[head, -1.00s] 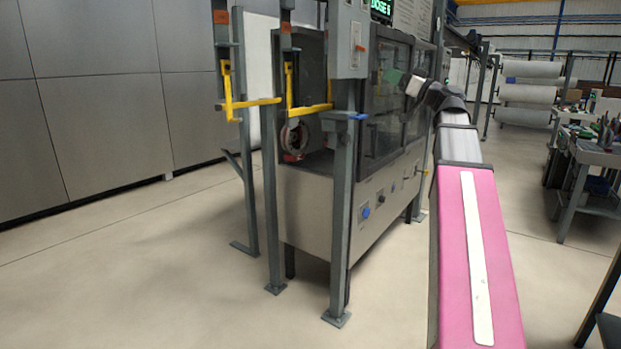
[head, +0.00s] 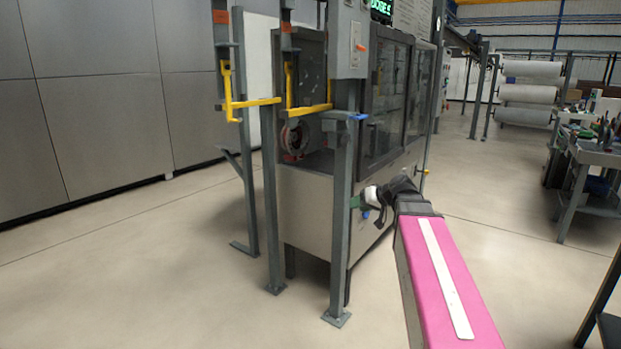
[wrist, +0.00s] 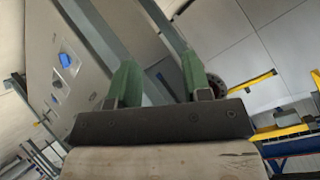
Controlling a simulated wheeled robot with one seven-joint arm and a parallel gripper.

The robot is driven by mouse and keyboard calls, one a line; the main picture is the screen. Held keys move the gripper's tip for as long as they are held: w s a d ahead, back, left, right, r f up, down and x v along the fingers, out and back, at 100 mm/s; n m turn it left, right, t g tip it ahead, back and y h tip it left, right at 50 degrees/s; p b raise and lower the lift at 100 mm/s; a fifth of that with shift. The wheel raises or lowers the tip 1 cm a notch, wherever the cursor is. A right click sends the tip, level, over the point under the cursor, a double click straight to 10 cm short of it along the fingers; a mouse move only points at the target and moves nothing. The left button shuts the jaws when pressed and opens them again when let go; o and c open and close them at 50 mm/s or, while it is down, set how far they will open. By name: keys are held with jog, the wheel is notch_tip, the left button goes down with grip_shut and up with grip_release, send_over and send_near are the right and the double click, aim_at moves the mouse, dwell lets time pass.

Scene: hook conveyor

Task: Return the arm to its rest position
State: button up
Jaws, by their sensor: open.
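My gripper (head: 357,202) shows in the head view at the end of my pink-covered arm, low in front of the machine's side panel and just right of a grey front post. In the wrist view my gripper (wrist: 160,82) has two green fingers standing well apart. Nothing is between them, so it is open and empty. The arm comes in from the bottom right of the head view.
The machine (head: 310,205) stands close by, with grey posts (head: 341,220) in front. Yellow hooks (head: 250,103) hang at its left. A workbench (head: 597,155) is at right. Floor is clear at left and between machine and bench.

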jog(key=s+f+m+g+h, duration=0.1)
jog(key=s+f+g+h, duration=0.1)
jog(key=s+f, duration=0.4)
jog(key=s+d+f+m+g+h, duration=0.1)
jog(key=s+f, duration=0.4)
jog(key=f, duration=0.8)
jog(key=s+f+m+g+h, duration=0.1)
jog(key=s+f+g+h, duration=0.2)
jog(key=f, duration=0.6)
jog(key=s+h, duration=0.2)
jog(key=s, duration=0.1)
jog(key=shift+s+d+f+g+h, duration=0.15)
jog(key=shift+s+d+g+h, duration=0.15)
jog(key=shift+s+g, duration=0.1)
